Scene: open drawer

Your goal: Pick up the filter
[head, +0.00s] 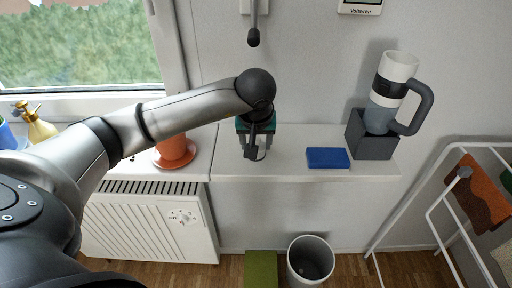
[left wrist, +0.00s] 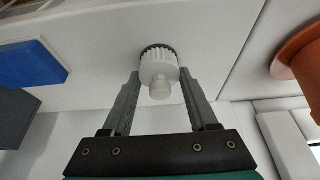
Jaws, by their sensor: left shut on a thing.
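The filter (left wrist: 158,72) is a small white piece with a ribbed collar, a dark rim and a narrow round stub. In the left wrist view it is between the fingertips of my left gripper (left wrist: 158,88), which is shut on it. In the head view my left gripper (head: 257,150) points down over the white ledge (head: 225,165), and the filter is mostly hidden by it. I cannot tell whether the filter still touches the ledge. My right gripper is not in view.
A blue box (head: 328,158) and a grey block (head: 373,137) with a mug-like, handled container (head: 384,100) stand to the right. An orange pot (head: 175,150) stands left. Below are a radiator (head: 150,225) and a bin (head: 310,262). A white rack (head: 440,215) stands right.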

